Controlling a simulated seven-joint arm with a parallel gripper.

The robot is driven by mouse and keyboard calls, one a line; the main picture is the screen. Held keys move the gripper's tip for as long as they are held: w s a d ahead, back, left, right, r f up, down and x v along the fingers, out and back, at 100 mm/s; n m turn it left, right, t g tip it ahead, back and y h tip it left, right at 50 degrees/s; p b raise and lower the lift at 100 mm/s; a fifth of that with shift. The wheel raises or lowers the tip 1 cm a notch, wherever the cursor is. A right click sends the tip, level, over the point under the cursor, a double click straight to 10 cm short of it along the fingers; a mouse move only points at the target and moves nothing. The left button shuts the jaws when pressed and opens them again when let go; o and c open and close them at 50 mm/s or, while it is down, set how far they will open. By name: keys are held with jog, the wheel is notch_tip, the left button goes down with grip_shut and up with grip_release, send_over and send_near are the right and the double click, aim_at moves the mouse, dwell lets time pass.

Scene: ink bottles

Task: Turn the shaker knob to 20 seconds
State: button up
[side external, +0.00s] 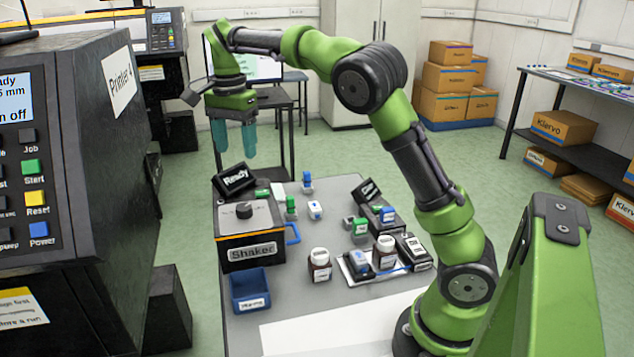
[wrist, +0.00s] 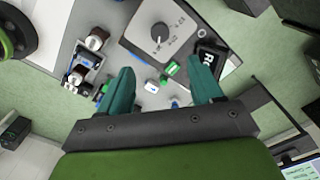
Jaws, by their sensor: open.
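The shaker (side external: 249,232) is a box with a grey top, an orange stripe and a "Shaker" label, at the left of the table. Its dark round knob (side external: 244,210) sits on the top. In the wrist view the knob (wrist: 161,32) has a white pointer line aimed down and slightly left, with small dial marks around it too small to read. A black sign reading "Ready" (side external: 236,179) stands behind the shaker. My gripper (side external: 234,155) has teal fingers pointing down, open and empty, high above the shaker's back edge and apart from the knob.
A blue bin (side external: 250,290) stands in front of the shaker. Dark ink bottles (side external: 320,265) and a white tray (side external: 350,275) are farther right. A large black printer (side external: 115,200) stands at left.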

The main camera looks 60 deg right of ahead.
aim_at(244, 207)
notch_tip(244, 207, down, 15)
jog(key=shift+r, duration=0.15)
jog(key=shift+c, duration=0.4)
jog(key=c, duration=1)
